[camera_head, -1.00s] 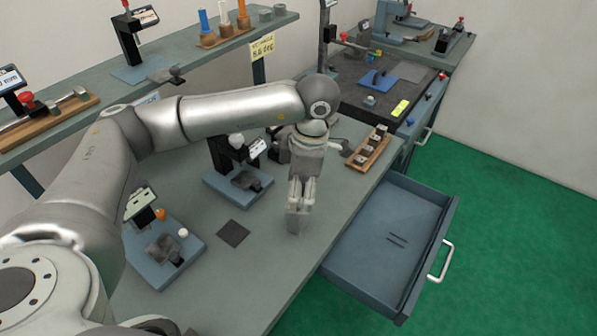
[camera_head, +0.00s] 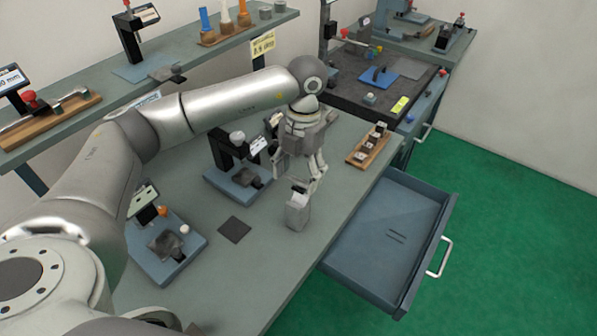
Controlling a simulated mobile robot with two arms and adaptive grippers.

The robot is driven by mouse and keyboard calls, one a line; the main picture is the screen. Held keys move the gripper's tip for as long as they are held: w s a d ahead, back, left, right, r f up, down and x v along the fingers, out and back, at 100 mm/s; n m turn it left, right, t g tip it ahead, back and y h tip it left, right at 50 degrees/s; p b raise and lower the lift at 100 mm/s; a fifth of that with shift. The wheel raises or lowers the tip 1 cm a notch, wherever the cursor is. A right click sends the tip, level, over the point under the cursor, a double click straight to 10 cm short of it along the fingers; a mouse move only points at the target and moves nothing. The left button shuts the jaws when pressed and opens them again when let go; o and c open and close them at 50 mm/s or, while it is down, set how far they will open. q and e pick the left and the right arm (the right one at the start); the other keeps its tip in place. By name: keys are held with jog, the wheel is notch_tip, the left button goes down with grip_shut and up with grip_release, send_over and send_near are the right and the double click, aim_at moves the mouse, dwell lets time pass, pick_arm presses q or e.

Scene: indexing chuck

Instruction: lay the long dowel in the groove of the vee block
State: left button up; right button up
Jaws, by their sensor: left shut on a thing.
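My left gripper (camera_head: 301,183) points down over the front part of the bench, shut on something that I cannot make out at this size. A pale grey block (camera_head: 297,214) stands on the bench just below the fingertips; it may be the vee block, but no groove shows clearly. I cannot tell whether the fingers touch it. I cannot make out the long dowel; the gripper may hide it. My right gripper is not in view.
An open empty drawer (camera_head: 385,240) juts out right of the bench. A wooden rack (camera_head: 368,148) with small parts stands behind it. Gauge stands (camera_head: 238,182) and (camera_head: 165,255) are to the left, with a dark square pad (camera_head: 235,230) between them and the block.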

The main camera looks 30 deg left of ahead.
pick_arm(q)
jog(key=b, duration=0.4)
send_over(298, 204)
jog(key=shift+w+a+f, duration=0.1)
jog(key=shift+w+f, duration=0.1)
jog(key=shift+f, duration=1.05)
jog(key=shift+w+f, duration=0.2)
jog(key=shift+f, duration=1.05)
jog(key=shift+f+b, duration=0.85)
jog(key=o, duration=1.1)
jog(key=shift+o, duration=0.2)
notch_tip(298, 204, up, 12)
jog(key=w, duration=0.1)
jog(key=shift+w, duration=0.2)
